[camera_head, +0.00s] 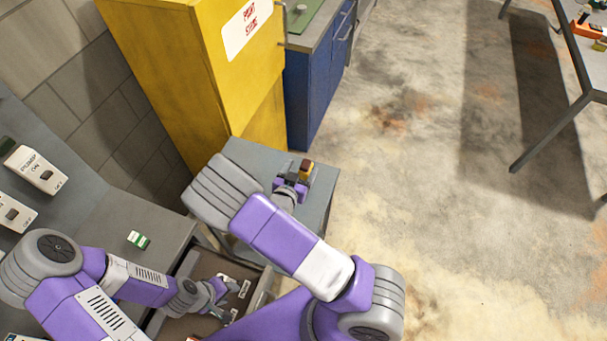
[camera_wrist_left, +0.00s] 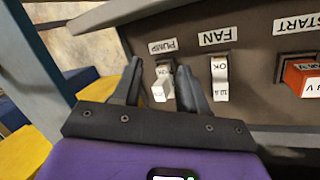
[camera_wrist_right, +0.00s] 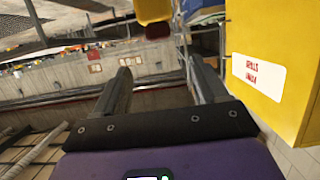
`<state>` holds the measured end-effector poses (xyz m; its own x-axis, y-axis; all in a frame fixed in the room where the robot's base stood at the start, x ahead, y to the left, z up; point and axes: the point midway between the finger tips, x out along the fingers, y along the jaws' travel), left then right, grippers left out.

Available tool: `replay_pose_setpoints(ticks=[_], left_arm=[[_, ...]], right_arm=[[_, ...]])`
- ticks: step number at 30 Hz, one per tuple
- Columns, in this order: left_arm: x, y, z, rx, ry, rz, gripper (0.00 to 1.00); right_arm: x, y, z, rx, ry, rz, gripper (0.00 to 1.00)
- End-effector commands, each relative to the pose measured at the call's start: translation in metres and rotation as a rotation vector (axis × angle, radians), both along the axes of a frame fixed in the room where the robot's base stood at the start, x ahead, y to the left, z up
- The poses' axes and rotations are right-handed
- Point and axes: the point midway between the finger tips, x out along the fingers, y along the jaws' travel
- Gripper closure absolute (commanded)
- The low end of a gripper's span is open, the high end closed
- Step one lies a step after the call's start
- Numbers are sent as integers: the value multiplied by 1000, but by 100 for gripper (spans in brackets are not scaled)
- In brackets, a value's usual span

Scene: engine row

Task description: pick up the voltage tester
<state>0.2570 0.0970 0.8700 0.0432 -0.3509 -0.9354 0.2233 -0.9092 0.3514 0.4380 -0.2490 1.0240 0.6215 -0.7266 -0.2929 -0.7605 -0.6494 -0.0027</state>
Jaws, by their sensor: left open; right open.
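A small yellow and dark-brown object (camera_head: 306,170), possibly the voltage tester, is at the grey cabinet top by the yellow cabinet. It is partly hidden by my right gripper (camera_head: 294,174), which is open beside it. In the right wrist view a yellow and brown object (camera_wrist_right: 154,18) shows at the top, ahead of and between the open fingers (camera_wrist_right: 155,80); I cannot tell if they touch it.
A yellow cabinet (camera_head: 190,60) and a blue cabinet (camera_head: 315,85) stand behind. A green and white item (camera_head: 138,239) lies on the grey bench.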

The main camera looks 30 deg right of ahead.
Motion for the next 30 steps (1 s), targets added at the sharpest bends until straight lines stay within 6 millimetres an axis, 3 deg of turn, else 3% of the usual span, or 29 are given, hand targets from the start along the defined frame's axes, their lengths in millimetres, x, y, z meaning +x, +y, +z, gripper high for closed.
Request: replay_pose_setpoints(ticks=[1, 13, 20, 30], left_arm=[[0, 0, -12, 0, 0, 0, 57], [1, 0, -65, 0, -2, 1, 57], [1, 0, -70, 0, -2, 1, 57], [1, 0, -68, 0, -2, 1, 57]], right_arm=[[0, 0, -12, 0, 0, 0, 28], [0, 0, -65, 1, -1, 0, 28], [6, -7, -73, -1, -1, -2, 28], [34, -39, -85, -2, -1, -3, 28]])
